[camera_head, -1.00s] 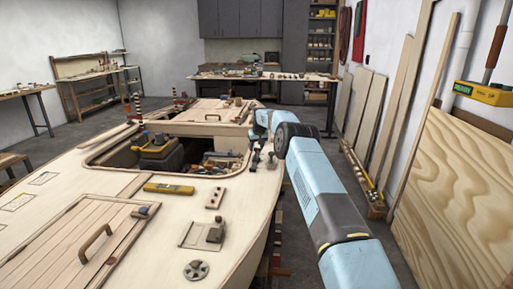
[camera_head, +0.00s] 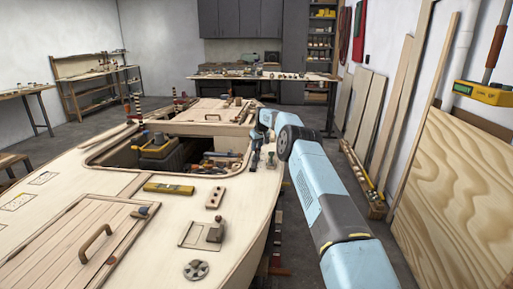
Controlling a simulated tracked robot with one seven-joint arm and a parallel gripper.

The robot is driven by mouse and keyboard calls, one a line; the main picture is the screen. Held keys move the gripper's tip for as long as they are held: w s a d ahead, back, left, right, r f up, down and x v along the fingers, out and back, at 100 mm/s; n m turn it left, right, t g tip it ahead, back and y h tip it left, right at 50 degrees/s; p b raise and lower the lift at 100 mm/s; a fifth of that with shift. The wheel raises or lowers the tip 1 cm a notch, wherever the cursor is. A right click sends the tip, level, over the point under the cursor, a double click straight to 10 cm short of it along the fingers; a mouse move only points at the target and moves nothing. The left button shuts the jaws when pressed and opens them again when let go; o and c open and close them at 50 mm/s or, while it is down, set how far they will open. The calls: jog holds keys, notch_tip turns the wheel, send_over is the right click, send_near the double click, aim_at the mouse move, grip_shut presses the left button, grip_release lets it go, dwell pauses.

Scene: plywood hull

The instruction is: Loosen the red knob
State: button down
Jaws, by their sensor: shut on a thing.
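My gripper (camera_head: 255,158) is small and far off, at the right edge of the hull deck, just right of the large open hatch. It points down at the deck, below the bent wrist end of my blue arm. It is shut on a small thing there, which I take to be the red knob. The fingers hide that thing, and its red colour cannot be made out. A small grey upright fitting (camera_head: 271,161) stands on the deck just right of the gripper.
The plywood hull (camera_head: 130,205) has a hatch holding a toolbox (camera_head: 157,150) and tools. A yellow level (camera_head: 169,188), a drilled wooden block (camera_head: 215,198), a latch (camera_head: 215,232) and a round grey fitting (camera_head: 196,270) lie nearer. Boards (camera_head: 455,190) lean at right.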

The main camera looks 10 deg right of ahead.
jog(key=shift+d+n+y, duration=0.1)
jog(key=shift+n+y, duration=0.3)
jog(key=shift+n, duration=0.7)
jog(key=c, duration=0.9)
grip_release()
jog(key=shift+o, duration=0.2)
jog(key=shift+r, duration=0.1)
jog(key=v, duration=1.3)
jog(key=shift+r, duration=0.2)
jog(key=shift+c, duration=0.3)
